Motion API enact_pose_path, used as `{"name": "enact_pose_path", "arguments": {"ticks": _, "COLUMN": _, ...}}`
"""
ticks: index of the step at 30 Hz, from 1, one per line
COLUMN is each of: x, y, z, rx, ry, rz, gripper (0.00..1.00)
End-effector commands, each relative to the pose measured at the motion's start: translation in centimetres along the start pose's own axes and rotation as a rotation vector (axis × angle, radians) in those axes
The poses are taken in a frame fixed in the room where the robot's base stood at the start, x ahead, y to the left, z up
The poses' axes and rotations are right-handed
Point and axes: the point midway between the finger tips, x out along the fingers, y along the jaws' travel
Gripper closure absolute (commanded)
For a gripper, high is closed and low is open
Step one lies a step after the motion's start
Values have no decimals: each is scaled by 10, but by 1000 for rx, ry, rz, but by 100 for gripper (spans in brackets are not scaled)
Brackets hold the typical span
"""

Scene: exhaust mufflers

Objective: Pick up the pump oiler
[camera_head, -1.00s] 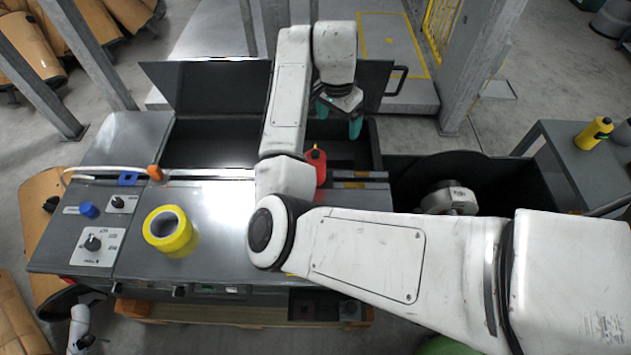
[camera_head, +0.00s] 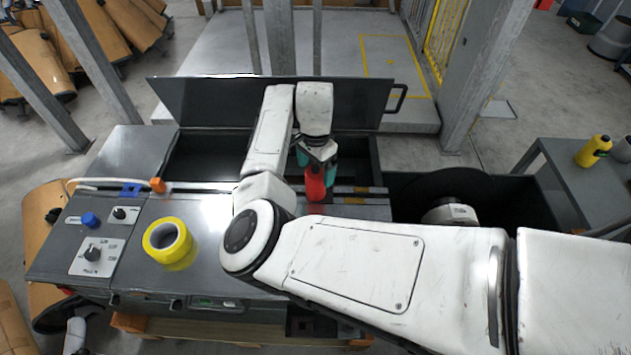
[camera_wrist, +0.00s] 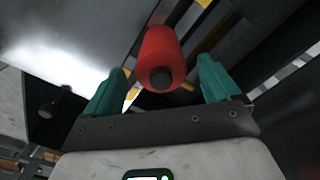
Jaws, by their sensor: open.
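A red bottle-like object, which I take for the pump oiler (camera_head: 315,184), stands on the grey metal bench near its back edge in the head view. In the wrist view the red oiler (camera_wrist: 161,52) shows with a dark round end facing the camera, between and a little beyond the teal fingers. My gripper (camera_head: 316,163) is open right behind and above the oiler, and its fingers partly show to both sides of it.
A roll of yellow tape (camera_head: 167,241) lies on the bench (camera_head: 200,280) at the left front. A control panel with knobs (camera_head: 97,255) is at its left end. An open dark trough (camera_head: 205,160) lies behind. A yellow bottle (camera_head: 594,151) stands on a side table (camera_head: 570,165).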

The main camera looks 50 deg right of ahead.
Motion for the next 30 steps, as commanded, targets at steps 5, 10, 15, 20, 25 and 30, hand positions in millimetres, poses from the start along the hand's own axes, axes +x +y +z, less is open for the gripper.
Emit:
{"name": "enact_pose_path", "arguments": {"ticks": 5, "x": 23, "y": 0, "z": 0, "rx": 1, "ry": -2, "rz": 2, "gripper": 11}}
{"name": "enact_pose_path", "arguments": {"ticks": 10, "x": 28, "y": -1, "z": 0, "rx": 1, "ry": 0, "rz": 0, "gripper": 11}}
{"name": "enact_pose_path", "arguments": {"ticks": 15, "x": 28, "y": -1, "z": 0, "rx": 1, "ry": 0, "rz": 0, "gripper": 14}}
{"name": "enact_pose_path", "arguments": {"ticks": 20, "x": 28, "y": -1, "z": 0, "rx": 0, "ry": 0, "rz": 0, "gripper": 29}}
{"name": "enact_pose_path", "arguments": {"ticks": 25, "x": 27, "y": -1, "z": 0, "rx": 0, "ry": 0, "rz": 0, "gripper": 45}}
{"name": "enact_pose_path", "arguments": {"ticks": 30, "x": 27, "y": -1, "z": 0, "rx": 0, "ry": 0, "rz": 0, "gripper": 61}}
